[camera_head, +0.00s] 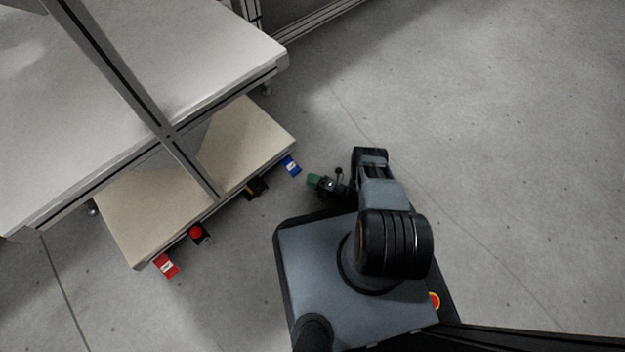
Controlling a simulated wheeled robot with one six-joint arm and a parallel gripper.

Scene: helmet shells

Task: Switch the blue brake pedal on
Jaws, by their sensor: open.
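The blue brake pedal (291,166) is a small blue block with a white label. It sits at the right end of the front edge of the low beige shelf (250,135). My gripper (314,181) is open, with greenish fingertips, just right of and slightly below the blue pedal in the picture. A small gap of floor shows between them, so they look apart. Nothing shows in the fingers. The pedal is too small here to tell whether it is on or off.
Along the same shelf edge are a black and yellow device (256,189), a red button (197,233) and a red pedal (166,266). A grey tabletop (190,50) and metal post (120,85) stand above the shelf. The floor (500,130) to the right is clear.

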